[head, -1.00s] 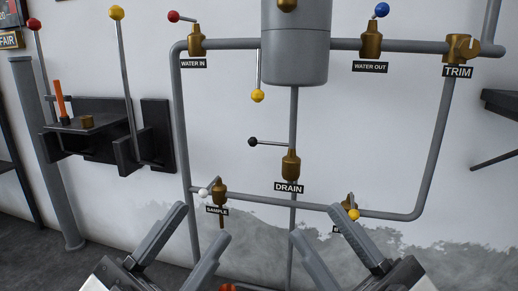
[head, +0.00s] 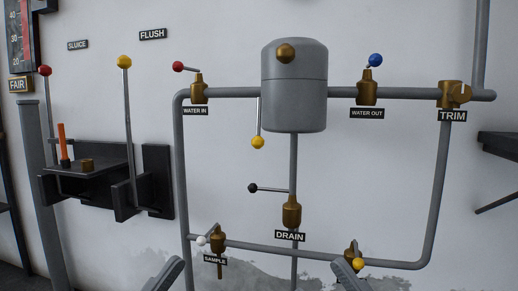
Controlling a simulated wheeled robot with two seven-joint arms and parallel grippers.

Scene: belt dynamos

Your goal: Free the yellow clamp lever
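Three levers with yellow knobs show, and no label reads clamp. One yellow-knobbed lever (head: 258,142) hangs straight down at the left side of the grey tank (head: 294,92). A tall yellow-knobbed lever (head: 125,62) stands upright below the FLUSH sign. A third yellow knob (head: 358,264) sits on a brass valve at the lower right of the pipe loop. Of my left gripper (head: 166,276) and my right gripper (head: 347,275), only one fingertip each shows at the bottom edge. Both were spread a second ago. They appear empty and clear of the levers.
Grey pipes carry brass valves with a red WATER IN lever (head: 178,67), blue WATER OUT knob (head: 376,60), black DRAIN lever (head: 253,188) and white SAMPLE knob (head: 201,241). A dark shelf (head: 100,180) with an orange handle (head: 62,142) stands left. Wall space between pipes is open.

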